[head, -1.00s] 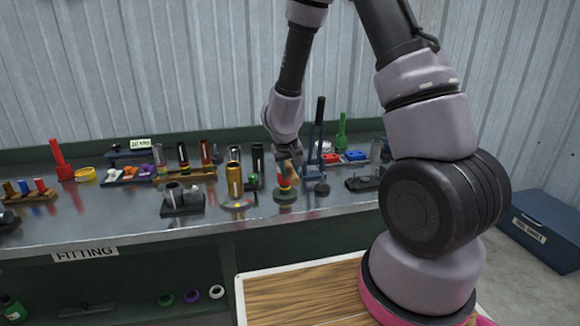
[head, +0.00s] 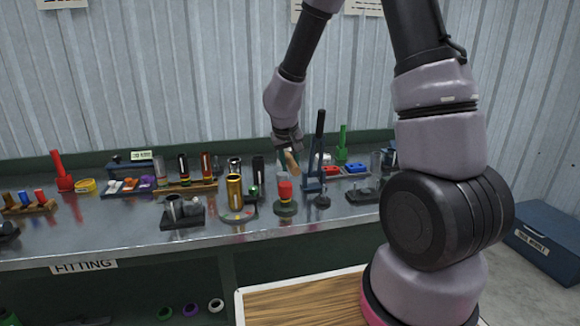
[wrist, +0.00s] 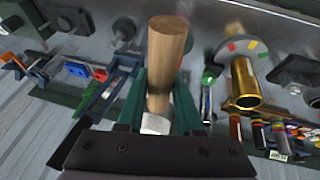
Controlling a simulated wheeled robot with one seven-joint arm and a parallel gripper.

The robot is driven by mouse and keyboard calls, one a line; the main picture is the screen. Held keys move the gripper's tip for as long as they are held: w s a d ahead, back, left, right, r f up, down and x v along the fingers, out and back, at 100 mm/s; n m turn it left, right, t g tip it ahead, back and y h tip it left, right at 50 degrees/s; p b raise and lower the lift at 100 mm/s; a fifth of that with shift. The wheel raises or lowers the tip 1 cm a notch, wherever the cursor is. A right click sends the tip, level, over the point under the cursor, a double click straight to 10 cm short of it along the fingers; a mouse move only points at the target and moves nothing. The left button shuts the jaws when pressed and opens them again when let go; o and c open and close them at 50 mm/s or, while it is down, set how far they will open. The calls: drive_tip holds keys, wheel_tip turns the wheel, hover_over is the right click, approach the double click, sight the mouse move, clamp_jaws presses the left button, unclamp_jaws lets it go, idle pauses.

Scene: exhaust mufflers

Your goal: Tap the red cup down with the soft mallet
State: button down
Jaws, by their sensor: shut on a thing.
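The red cup (head: 285,190) stands upright on a dark round base (head: 286,209) near the front of the bench in the head view. My gripper (head: 289,149) is behind and above it, shut on the soft mallet. The mallet's wooden part (head: 292,162) sticks out below the jaws, apart from the cup. In the wrist view, the wooden cylinder (wrist: 168,58) rises between the green fingers (wrist: 160,100), with a pale piece (wrist: 155,124) at its lower end.
A gold cylinder (head: 235,192) on a round disc stands just left of the cup. A tall dark lever press (head: 318,150) stands just right. A dark block with grey tubes (head: 182,212) is farther left. The bench front (head: 130,240) is mostly clear.

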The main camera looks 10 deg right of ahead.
drive_tip(key=shift+f, duration=0.1)
wheel_tip(320, 180, down, 7)
approach(285, 189)
drive_tip(key=shift+s+d+r, duration=0.35)
drive_tip(key=shift+d+r, duration=0.2)
drive_tip(key=shift+d, duration=0.05)
drive_tip(key=shift+s+d+r, duration=0.35)
drive_tip(key=shift+d+r, duration=0.15)
drive_tip(key=shift+d, duration=0.15)
wheel_tip(285, 189, down, 8)
